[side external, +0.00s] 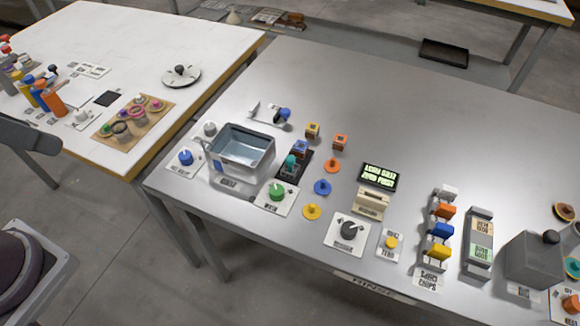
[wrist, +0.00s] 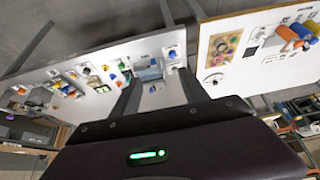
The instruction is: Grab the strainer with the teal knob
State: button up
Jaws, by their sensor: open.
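In the side external view a small piece with a teal knob (side external: 290,161) stands on a black base just right of the metal basin (side external: 241,150). A teal disc (side external: 572,267) lies at the far right edge. I cannot tell for sure which teal piece is the strainer. The basin (wrist: 149,70) shows between the fingers, farther off.
Orange (side external: 332,165), blue (side external: 322,187) and yellow (side external: 312,211) knobbed discs lie right of the basin. A green dial (side external: 277,192) is in front, and a lit sign (side external: 379,176) stands farther right. The table's back is largely clear. A white table (side external: 150,40) stands at left.

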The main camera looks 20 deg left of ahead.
jog(key=shift+c, duration=0.5)
jog(key=n+t+h, duration=0.1)
jog(key=t, duration=0.3)
send_over(290, 159)
jog(key=s, duration=0.5)
notch_tip(290, 159, down, 19)
jog(key=f, duration=0.2)
jog(key=f+t, duration=0.1)
jog(key=f, duration=0.2)
jog(key=s+f+t+y, duration=0.1)
jog(key=f, duration=0.1)
jog(key=shift+d+f+m, duration=0.4)
jog(key=shift+w+f+t, duration=0.15)
jog(key=shift+f+t, duration=0.15)
jog(key=x, duration=0.6)
jog(key=shift+w+a, duration=0.4)
grip_shut()
